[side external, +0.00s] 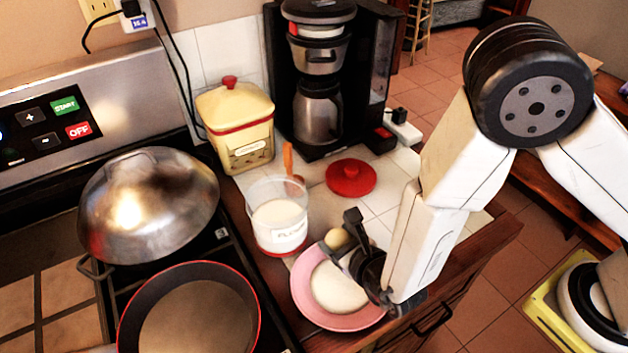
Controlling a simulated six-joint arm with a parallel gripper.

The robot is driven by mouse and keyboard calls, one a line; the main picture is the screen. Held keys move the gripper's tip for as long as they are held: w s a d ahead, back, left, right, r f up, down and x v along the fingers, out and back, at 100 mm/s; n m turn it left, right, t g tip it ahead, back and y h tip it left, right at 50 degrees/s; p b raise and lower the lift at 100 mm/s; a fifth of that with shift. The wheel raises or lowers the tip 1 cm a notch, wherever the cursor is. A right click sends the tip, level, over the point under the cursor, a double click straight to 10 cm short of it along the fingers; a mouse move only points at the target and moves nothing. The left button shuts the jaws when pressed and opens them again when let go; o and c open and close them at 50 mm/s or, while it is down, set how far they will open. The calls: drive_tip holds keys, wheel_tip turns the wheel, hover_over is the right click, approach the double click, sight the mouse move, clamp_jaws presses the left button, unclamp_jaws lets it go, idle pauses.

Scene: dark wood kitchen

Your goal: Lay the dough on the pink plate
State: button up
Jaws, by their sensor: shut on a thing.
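The pink plate (301,293) lies on the counter near its front edge, with a round white area in its middle; I cannot tell whether that is the plate's own centre or something flat on it. My gripper (345,242) is over the far side of the plate, shut on a small pale ball of dough (336,238). The dough appears above the plate's far rim; the gap to the plate is hard to judge. The gripper's dark fingers and my arm hide part of the plate's right side.
A clear flour container (279,222) stands close to the plate's left. A red lid (351,177), a yellow canister (236,125) and a coffee maker (318,85) are behind. A black pan (190,315) and a metal dome (148,205) sit on the stove at left.

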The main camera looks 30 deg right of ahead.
drive_tip(key=shift+f, duration=0.15)
drive_tip(key=o, duration=1.2)
drive_tip(key=shift+s+r, duration=0.2)
drive_tip(key=shift+r, duration=0.05)
drive_tip(key=shift+v, duration=3.55)
